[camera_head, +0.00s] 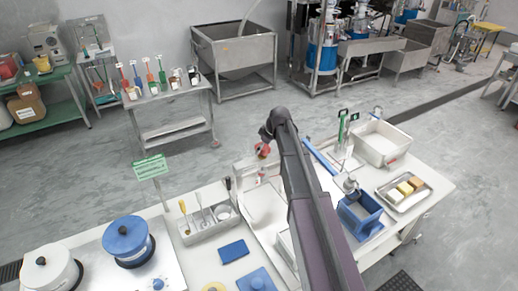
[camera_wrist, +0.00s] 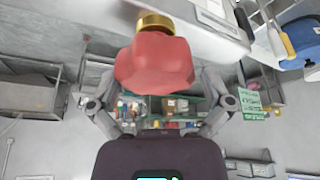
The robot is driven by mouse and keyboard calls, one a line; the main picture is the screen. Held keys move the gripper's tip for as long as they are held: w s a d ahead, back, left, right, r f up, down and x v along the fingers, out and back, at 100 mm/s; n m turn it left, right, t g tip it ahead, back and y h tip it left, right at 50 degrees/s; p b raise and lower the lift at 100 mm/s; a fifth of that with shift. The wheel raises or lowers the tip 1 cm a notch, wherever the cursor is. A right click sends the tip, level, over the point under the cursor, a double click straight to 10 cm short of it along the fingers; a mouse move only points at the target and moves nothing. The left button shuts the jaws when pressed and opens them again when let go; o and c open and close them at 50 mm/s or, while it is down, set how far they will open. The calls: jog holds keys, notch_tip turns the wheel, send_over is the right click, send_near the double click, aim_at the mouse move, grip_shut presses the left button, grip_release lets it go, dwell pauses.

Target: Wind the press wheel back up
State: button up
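The press wheel appears to be the red lobed knob with a gold collar (camera_wrist: 155,62) in the wrist view. It fills the upper middle, in front of my gripper. My gripper (camera_wrist: 157,78) has its two fingers spread, one on each side of the red knob. Gaps show between the fingers and the knob, so I see no grip on it. In the head view a small red part (camera_head: 263,151) shows just under the end of my arm, where my gripper (camera_head: 265,141) is small and hard to make out. My arm hides much of the press and bench behind it.
On the bench, a tool holder (camera_head: 208,219) and a blue pot (camera_head: 128,241) stand left of my arm. A blue bin (camera_head: 360,215), a metal tray (camera_head: 404,192) and a white tub (camera_head: 381,143) stand right. A green sign (camera_head: 150,167) rises at the back edge. Open floor lies beyond.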

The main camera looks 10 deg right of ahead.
jog(key=shift+s+r, duration=0.1)
jog(key=shift+r, duration=0.05)
jog(key=p+v, duration=1.4)
jog(key=v, duration=0.1)
jog(key=shift+d+r+p, duration=0.15)
jog(key=shift+r+p, duration=0.15)
jog(key=shift+p, duration=0.05)
dwell(1.5)
jog(key=shift+s, duration=0.15)
dwell(0.5)
jog(key=s+a+f+m+g+h+b, duration=0.1)
jog(key=s+a+f+m+b, duration=0.2)
jog(key=s+f+b, duration=0.9)
jog(key=s+a+f+m+g+h+b, duration=0.2)
jog(key=s+f+m+b, duration=0.4)
jog(key=s+f+b, duration=0.7)
jog(key=shift+a+f, duration=0.55)
jog(key=shift+f, duration=0.4)
